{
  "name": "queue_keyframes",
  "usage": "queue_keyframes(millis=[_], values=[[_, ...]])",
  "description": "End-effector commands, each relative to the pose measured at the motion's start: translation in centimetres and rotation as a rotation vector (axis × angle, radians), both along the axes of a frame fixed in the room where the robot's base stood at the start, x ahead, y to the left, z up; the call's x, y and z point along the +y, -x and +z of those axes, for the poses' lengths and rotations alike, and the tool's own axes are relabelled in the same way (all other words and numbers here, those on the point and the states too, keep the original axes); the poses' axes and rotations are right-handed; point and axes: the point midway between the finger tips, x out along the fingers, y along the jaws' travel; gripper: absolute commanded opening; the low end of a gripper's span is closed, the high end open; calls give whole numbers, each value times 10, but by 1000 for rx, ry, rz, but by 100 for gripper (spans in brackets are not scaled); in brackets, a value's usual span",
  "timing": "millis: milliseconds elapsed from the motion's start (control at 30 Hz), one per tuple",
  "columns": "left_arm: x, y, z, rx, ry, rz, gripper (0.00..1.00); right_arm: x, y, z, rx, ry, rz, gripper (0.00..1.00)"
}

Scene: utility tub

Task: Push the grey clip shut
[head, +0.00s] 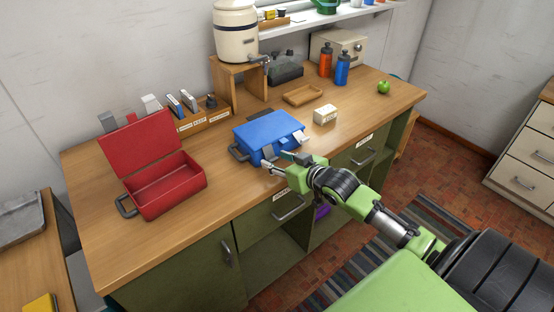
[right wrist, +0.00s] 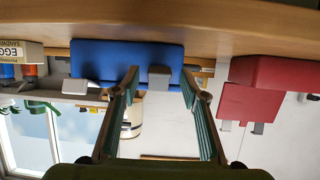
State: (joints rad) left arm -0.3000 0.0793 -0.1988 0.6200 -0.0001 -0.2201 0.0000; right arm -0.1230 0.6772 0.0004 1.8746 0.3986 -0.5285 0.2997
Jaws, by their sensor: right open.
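The blue box (head: 265,130) lies closed on the wooden worktop near its front edge. A grey clip (head: 268,153) hangs at its front, and a paler clip (head: 301,137) sticks out to its right. In the right wrist view, which is upside down, the grey clip (right wrist: 159,79) shows between my fingers and the paler clip (right wrist: 82,87) lies left of them. My right gripper (head: 279,163) is open and empty, just in front of the box near the grey clip. I cannot tell whether it touches the clip. My left gripper is out of view.
An open red box (head: 165,185) stands left on the worktop (head: 225,200). A small white carton (head: 325,115) and a wooden tray (head: 303,95) are behind and right of the blue box. Bottles (head: 342,70) stand farther back. Drawers (head: 290,207) are below the front edge.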

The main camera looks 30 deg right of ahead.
Motion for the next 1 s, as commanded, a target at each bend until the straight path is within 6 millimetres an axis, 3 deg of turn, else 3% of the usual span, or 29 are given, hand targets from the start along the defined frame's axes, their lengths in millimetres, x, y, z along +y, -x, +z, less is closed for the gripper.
queue_keyframes(millis=[367,500,533,767,1000], values=[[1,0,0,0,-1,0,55,0,-4,-2,0,0,0,40],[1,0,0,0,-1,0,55,0,-4,-2,0,0,0,4],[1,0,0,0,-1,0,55,0,-4,-2,0,0,0,2],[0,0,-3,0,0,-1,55,0,-4,-4,-9,0,0,2],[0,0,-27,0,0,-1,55,0,-6,-15,-100,-7,-1,2]])
